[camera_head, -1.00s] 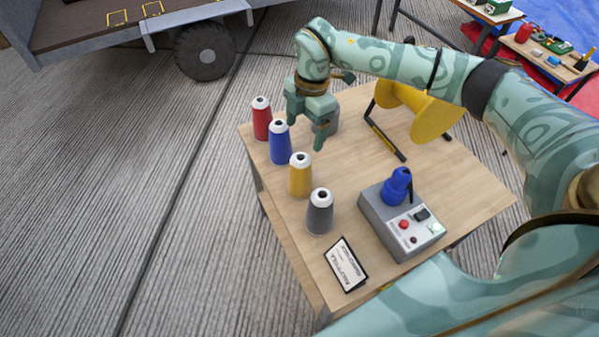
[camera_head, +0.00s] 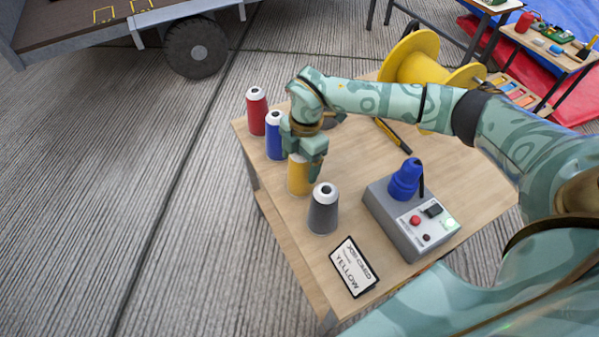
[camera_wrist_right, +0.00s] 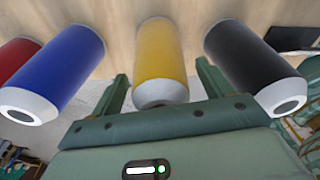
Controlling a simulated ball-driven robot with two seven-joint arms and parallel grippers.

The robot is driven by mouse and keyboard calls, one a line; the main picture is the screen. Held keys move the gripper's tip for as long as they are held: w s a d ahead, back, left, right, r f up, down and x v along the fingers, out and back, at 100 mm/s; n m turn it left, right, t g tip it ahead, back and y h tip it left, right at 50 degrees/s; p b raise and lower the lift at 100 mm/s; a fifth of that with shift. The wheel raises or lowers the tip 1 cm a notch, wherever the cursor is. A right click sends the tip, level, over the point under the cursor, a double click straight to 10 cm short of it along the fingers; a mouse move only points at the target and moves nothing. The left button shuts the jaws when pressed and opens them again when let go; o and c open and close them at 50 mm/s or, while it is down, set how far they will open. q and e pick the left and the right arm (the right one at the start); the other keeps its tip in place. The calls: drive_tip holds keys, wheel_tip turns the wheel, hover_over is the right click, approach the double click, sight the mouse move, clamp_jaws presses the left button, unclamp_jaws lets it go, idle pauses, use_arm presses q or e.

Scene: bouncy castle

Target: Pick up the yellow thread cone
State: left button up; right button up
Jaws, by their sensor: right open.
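The yellow thread cone (camera_head: 299,177) stands upright on the wooden table, third in a row of cones, its top hidden behind my right gripper (camera_head: 303,172) in the head view. In the right wrist view the yellow cone (camera_wrist_right: 161,62) shows its white tip, which lies between the two fingers of my right gripper (camera_wrist_right: 163,90). The fingers are apart, one on each side, and not closed on it. A card reading "YELLOW" (camera_head: 354,267) lies near the table's front edge. My left gripper is not in view.
A blue cone (camera_head: 274,138) and a red cone (camera_head: 257,112) stand on one side, a dark grey cone (camera_head: 323,212) close on the other.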

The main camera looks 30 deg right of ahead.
drive_tip(key=shift+r, duration=0.15)
drive_tip(key=c, duration=1.6)
